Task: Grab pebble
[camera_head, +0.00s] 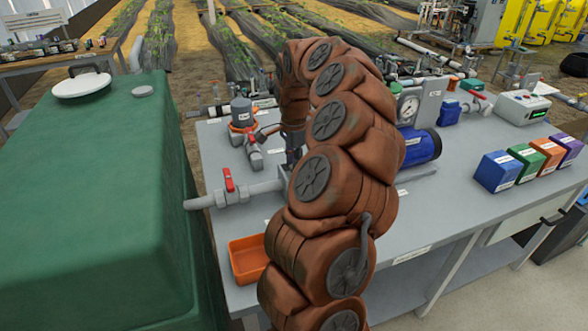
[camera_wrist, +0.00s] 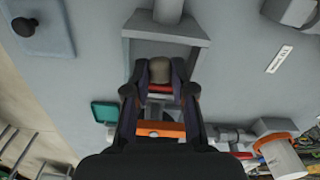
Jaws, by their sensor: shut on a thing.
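The pebble (camera_wrist: 160,70) is a small rounded grey-brown lump between the fingertips of my gripper (camera_wrist: 160,76) in the wrist view. The dark fingers close on it from both sides. Just behind it stands a grey, box-like fitting (camera_wrist: 165,29) with a pipe joining it; I cannot tell whether the pebble touches it. In the head view my brown padded arm reaches over the bench, and it hides the pebble and most of the gripper.
The grey bench (camera_head: 420,205) carries a red-handled valve (camera_head: 229,182), an orange tray (camera_head: 247,262), a blue motor (camera_head: 422,147), a gauge (camera_head: 409,107) and several coloured boxes (camera_head: 497,171). A green tank (camera_head: 90,190) stands left. The bench's front right is clear.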

